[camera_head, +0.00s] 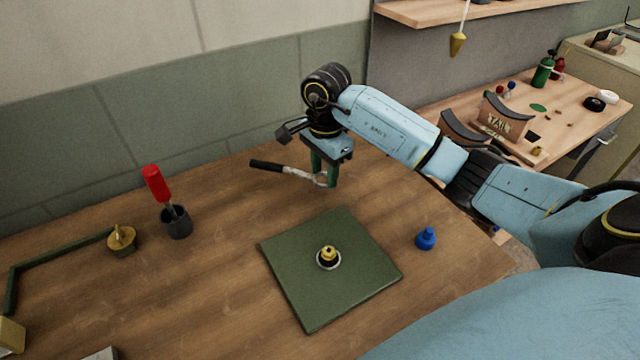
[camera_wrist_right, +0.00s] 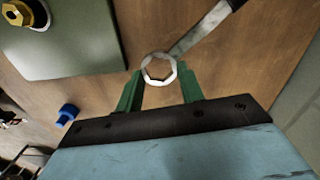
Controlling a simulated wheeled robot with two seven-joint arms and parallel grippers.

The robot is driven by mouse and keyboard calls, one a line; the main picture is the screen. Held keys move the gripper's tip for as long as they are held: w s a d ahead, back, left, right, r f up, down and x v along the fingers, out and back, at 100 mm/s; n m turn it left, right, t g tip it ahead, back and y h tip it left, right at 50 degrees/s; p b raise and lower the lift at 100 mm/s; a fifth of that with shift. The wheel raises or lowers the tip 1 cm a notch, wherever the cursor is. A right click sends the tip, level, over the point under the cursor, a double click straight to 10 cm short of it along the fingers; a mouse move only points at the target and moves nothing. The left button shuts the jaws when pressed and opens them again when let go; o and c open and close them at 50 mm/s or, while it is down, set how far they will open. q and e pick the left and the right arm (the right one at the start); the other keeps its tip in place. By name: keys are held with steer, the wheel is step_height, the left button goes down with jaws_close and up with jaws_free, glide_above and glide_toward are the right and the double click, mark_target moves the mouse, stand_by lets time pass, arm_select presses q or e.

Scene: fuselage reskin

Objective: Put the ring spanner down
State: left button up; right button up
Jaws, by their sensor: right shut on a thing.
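The ring spanner (camera_head: 299,172) has a black handle and a pale metal ring end. My right gripper (camera_head: 325,182) is shut on its ring end near the back edge of the wooden table. In the right wrist view the ring (camera_wrist_right: 159,69) sits between the two green fingertips of the gripper (camera_wrist_right: 160,78), with the shank running off to the upper right. The handle points left in the head view. The spanner appears to be above the wood; I cannot tell whether any part touches it. My left gripper is not in view.
A red-handled tool (camera_head: 157,184) stands in a dark cup (camera_head: 177,224) at left. Bare wood (camera_head: 225,205) lies between cup and spanner.

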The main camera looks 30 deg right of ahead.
mark_target(324, 194)
step_height(324, 194, down, 4)
steer(key=shift+r, duration=0.1)
steer(key=shift+f, duration=0.2)
steer(key=o, duration=0.6)
steer(key=shift+f+b, duration=0.1)
steer(key=shift+b, duration=0.2)
steer(key=shift+c, duration=0.2)
steer(key=o, duration=0.5)
steer(key=shift+c, duration=0.2)
